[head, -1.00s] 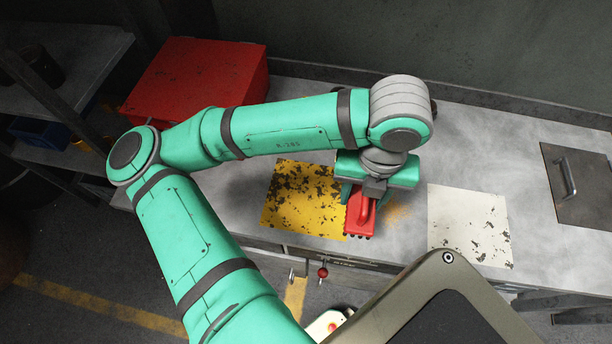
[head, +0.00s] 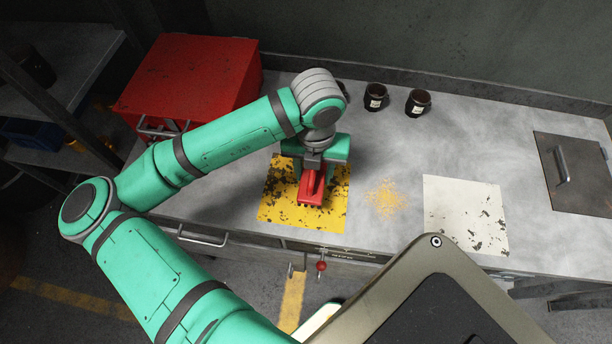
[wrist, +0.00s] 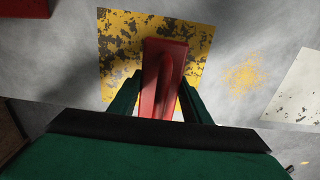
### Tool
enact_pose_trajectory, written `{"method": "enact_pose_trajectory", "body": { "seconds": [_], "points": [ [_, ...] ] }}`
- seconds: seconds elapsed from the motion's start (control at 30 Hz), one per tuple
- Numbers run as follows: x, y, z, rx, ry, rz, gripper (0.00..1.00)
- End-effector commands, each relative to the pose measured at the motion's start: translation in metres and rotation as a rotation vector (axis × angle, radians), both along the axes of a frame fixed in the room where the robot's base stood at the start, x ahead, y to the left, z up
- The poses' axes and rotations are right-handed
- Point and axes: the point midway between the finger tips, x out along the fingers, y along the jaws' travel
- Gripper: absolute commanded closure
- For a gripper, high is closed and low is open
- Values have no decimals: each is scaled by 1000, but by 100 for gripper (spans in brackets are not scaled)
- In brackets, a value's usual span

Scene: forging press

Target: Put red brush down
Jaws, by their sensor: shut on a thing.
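The red brush (head: 311,191) is in my gripper (head: 312,178), over the worn yellow square (head: 275,207) on the grey bench. My gripper is shut on the brush. In the wrist view, the red brush (wrist: 162,80) shows between the two green fingers of my gripper (wrist: 158,98), with the yellow square (wrist: 118,50) behind it. I cannot tell whether the brush touches the square or is held just above it. Part of the brush is hidden by the gripper.
A patch of yellow crumbs (head: 386,197) lies right of the yellow square. Further right are a worn white square (head: 462,213) and a dark plate with a handle (head: 575,173). Two dark jars (head: 375,97) (head: 418,102) stand at the back. A red box (head: 188,80) stands at the left.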

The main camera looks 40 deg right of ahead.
Motion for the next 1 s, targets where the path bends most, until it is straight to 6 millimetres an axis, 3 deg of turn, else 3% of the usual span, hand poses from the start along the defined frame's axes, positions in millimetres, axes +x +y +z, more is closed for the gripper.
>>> {"method": "enact_pose_trajectory", "body": {
  "seconds": [0.4, 0.6, 1.0],
  "points": [
    [23, 4, -29, 1, 1, 0, 77],
    [22, 3, -53, 0, 0, -4, 77],
    [22, 3, -57, -1, -1, -4, 77]
  ]
}}
